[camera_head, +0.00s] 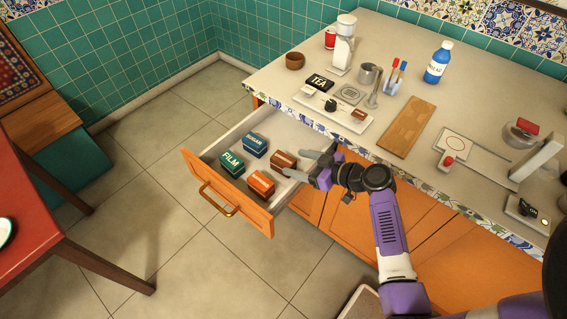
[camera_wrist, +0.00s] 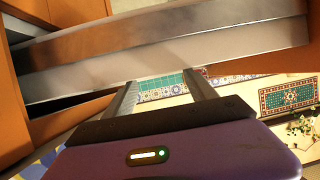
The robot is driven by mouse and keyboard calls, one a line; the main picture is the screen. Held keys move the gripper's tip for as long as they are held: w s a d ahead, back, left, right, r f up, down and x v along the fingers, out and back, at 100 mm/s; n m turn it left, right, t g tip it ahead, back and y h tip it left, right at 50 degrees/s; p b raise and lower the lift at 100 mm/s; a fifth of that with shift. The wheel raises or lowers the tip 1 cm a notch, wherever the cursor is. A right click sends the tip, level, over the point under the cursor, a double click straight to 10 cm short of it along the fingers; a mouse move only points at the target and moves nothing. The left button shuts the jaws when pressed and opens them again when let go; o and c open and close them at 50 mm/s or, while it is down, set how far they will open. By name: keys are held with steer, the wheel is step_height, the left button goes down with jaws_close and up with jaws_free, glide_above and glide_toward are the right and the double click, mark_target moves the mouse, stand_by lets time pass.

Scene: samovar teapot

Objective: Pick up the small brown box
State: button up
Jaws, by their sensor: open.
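A small brown box (camera_head: 281,160) lies in the open drawer (camera_head: 196,166), near its right side. My gripper (camera_head: 297,164) is open at the right side of the drawer, close to the brown box. Its fingers point left, toward the box, with nothing visible between them. In the wrist view the two fingers (camera_wrist: 163,82) stand apart, and the brown box cannot be made out there.
The drawer also holds a green FILM box (camera_head: 231,163), a blue box (camera_head: 255,145) and an orange-brown box (camera_head: 261,184). The counter (camera_head: 300,75) above holds a tray (camera_head: 345,122), cups and a cutting board (camera_head: 407,127). A red table (camera_head: 30,215) stands left.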

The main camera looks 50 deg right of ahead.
mark_target(287, 160)
steer(key=x, duration=0.5)
steer(key=shift+s+d+f, duration=0.1)
steer(key=shift+f, duration=0.15)
steer(key=shift+c, duration=0.4)
jaws_close()
steer(key=shift+r, duration=0.1)
